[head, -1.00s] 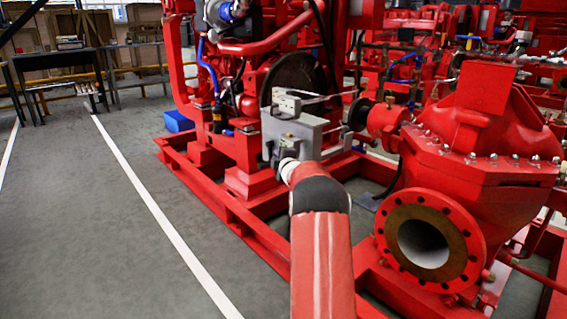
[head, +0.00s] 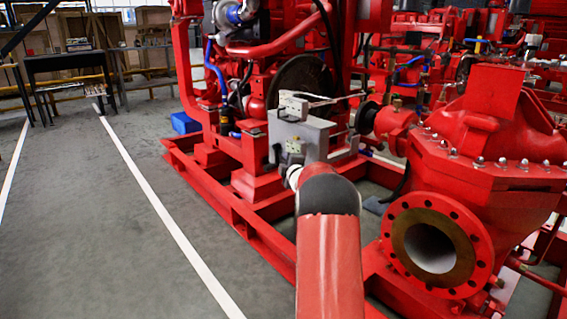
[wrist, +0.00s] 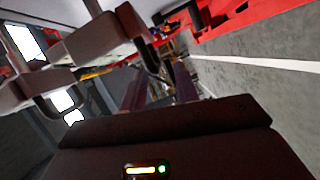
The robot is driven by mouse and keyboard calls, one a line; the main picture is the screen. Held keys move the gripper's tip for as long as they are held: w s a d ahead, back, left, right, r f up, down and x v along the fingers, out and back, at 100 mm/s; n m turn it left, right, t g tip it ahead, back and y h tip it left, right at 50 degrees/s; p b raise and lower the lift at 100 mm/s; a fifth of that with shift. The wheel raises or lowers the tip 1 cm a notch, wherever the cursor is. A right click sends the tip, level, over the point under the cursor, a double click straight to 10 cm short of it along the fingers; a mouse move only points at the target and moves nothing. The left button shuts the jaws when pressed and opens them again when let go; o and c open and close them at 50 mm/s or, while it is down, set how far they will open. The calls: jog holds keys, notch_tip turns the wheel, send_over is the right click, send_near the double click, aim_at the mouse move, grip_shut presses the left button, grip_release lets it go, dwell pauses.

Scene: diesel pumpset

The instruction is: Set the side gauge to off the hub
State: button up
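A grey box (head: 312,137) stands on the red skid, with a paler block (head: 293,105) on top and a small fitting on its front. Two thin pale rods reach from it rightward to the dark round hub (head: 364,116) by the red pump. I cannot tell which part is the side gauge. My gripper (wrist: 160,88) shows two dark fingers with a gap between them and nothing visible in it. Two grey blocks (wrist: 95,45) with dark loops are close on its left. In the head view my arm's end is against the box's front-left, its fingers hidden.
The red pump (head: 480,150) with its open flange (head: 432,247) is close on the right. The red skid rail (head: 225,205) runs along the left of the machine. The grey floor (head: 90,220) with white lines is clear at left. A dark table (head: 68,65) stands far back.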

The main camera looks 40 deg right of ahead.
jog(key=v, duration=0.5)
jog(key=shift+a+f, duration=0.1)
dwell(0.3)
jog(key=s+a+r+m+g+p, duration=0.2)
jog(key=s+a+r+m+p, duration=0.15)
jog(key=s+a+r, duration=0.5)
jog(key=s+a+r+m+g+p, duration=0.25)
jog(key=a+r+m, duration=0.2)
jog(key=a, duration=0.75)
jog(key=s+a+m+g+y+p, duration=0.1)
jog(key=s+a+g, duration=0.1)
jog(key=s+a, duration=0.4)
jog(key=s+a+f+m+g+y+p, duration=0.1)
jog(key=s+a, duration=0.5)
jog(key=s, duration=0.7)
jog(key=s+a+f+m+g+y+p, duration=0.1)
jog(key=s+a+m+g+y+p, duration=0.1)
jog(key=s+a, duration=0.4)
jog(key=s+g+y+p, duration=0.1)
jog(key=s, duration=0.3)
jog(key=shift+s, duration=0.15)
jog(key=shift+d+f, duration=0.1)
